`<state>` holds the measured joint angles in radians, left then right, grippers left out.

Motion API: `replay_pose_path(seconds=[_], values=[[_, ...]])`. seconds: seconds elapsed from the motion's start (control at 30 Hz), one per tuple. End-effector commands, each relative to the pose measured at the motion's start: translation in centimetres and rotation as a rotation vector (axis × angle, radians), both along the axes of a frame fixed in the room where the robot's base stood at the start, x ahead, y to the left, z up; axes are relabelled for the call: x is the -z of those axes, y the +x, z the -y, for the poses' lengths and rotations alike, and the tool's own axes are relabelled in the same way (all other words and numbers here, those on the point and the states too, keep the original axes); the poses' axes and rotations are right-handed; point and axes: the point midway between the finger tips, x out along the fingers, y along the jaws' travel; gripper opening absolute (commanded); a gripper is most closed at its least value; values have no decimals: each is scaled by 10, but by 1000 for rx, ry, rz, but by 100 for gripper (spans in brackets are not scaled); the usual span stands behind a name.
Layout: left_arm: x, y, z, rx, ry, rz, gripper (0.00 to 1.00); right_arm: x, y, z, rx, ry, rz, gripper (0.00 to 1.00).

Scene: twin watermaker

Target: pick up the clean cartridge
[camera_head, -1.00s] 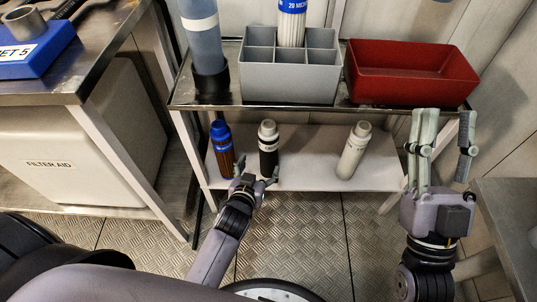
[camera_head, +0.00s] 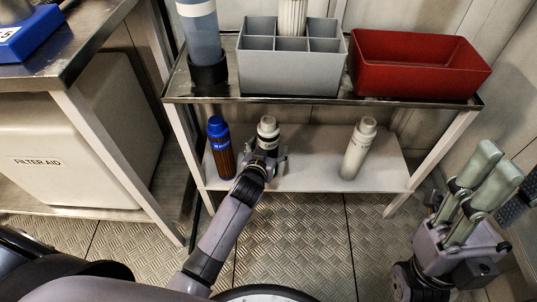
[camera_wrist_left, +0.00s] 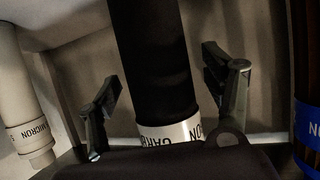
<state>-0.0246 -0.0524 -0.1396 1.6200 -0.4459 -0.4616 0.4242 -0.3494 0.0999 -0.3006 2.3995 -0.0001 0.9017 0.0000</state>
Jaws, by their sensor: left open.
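Three cartridges stand upright on the lower white shelf: a brown one with a blue top (camera_head: 219,150), a black one with a white top (camera_head: 268,135), and a white one (camera_head: 357,150). Another white cartridge (camera_head: 292,18) stands in the grey divided box. I cannot tell which is the clean one. My left gripper (camera_head: 268,160) is at the black cartridge, partly hiding it. In the left wrist view, the open fingers (camera_wrist_left: 168,95) stand on either side of the black cartridge (camera_wrist_left: 155,60), with gaps. My right gripper (camera_head: 485,185) is open and empty at the right.
The grey divided box (camera_head: 290,72) and a red bin (camera_head: 420,75) stand on the upper metal shelf, beside a clear blue cylinder (camera_head: 198,40). A filter aid box (camera_head: 70,140) is at the left. The lower shelf is clear between the black and white cartridges.

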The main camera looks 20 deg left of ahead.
Motion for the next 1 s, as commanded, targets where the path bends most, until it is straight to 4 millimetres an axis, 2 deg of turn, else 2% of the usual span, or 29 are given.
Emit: replay_pose_path(seconds=[0.3, 1.0], values=[[1, 5, 0, 0, 0, 0, 73, 2, 0, 0, 0, 0, -1, 40], [1, 5, 0, 0, -1, 0, 26, 2, 0, 0, 0, -1, -2, 40]])
